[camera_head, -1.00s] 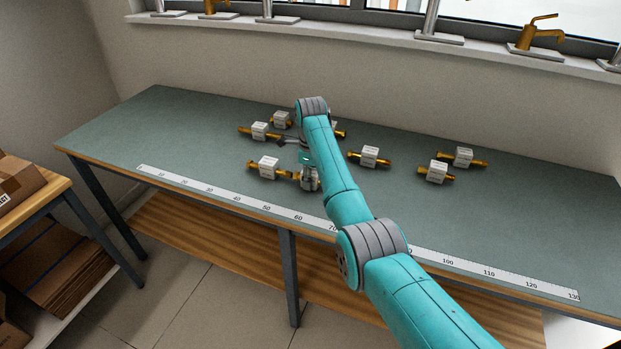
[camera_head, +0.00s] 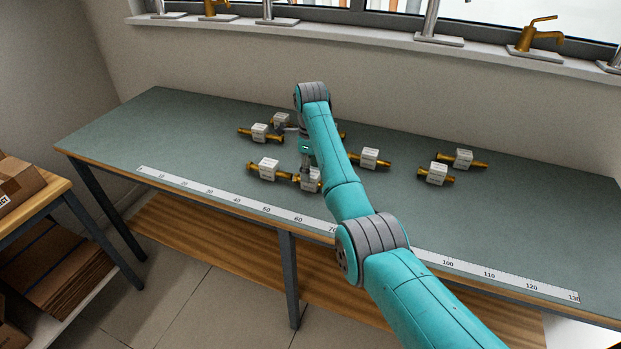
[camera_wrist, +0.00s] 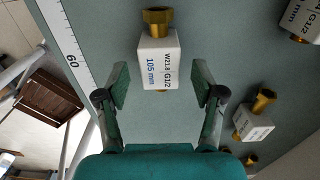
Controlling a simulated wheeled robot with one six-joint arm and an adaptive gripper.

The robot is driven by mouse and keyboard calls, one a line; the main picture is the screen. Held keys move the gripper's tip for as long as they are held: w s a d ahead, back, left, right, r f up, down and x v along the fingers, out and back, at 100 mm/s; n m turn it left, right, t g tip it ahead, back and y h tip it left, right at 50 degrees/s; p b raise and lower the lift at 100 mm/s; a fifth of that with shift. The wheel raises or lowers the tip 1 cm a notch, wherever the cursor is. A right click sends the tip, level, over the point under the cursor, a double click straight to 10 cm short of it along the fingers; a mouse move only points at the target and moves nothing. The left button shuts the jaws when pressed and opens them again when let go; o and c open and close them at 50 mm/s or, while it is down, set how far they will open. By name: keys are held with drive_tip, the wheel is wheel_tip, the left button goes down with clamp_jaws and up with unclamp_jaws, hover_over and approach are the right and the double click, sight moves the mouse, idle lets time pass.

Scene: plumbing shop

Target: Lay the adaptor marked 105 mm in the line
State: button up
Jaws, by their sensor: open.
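The adaptor marked 105 mm (camera_wrist: 158,62) has a white block label and brass ends. In the wrist view it lies between and beyond my gripper's spread fingers (camera_wrist: 160,85), apart from both. In the head view, the white block (camera_head: 311,181) just below my gripper (camera_head: 306,172), partly hidden by it, appears to be this adaptor. It lies on the bench behind the scale strip, around the 60 to 70 marks. Another adaptor (camera_head: 268,166) lies to its left, roughly end to end; I cannot tell whether they touch. My gripper is open and empty.
The scale strip (camera_head: 215,192) runs along the bench's front edge. The bench's left end (camera_head: 150,125) is clear.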

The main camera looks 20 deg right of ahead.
wheel_tip(320, 180, up, 8)
drive_tip(key=shift+f, duration=0.15)
drive_tip(key=shift+w, duration=0.1)
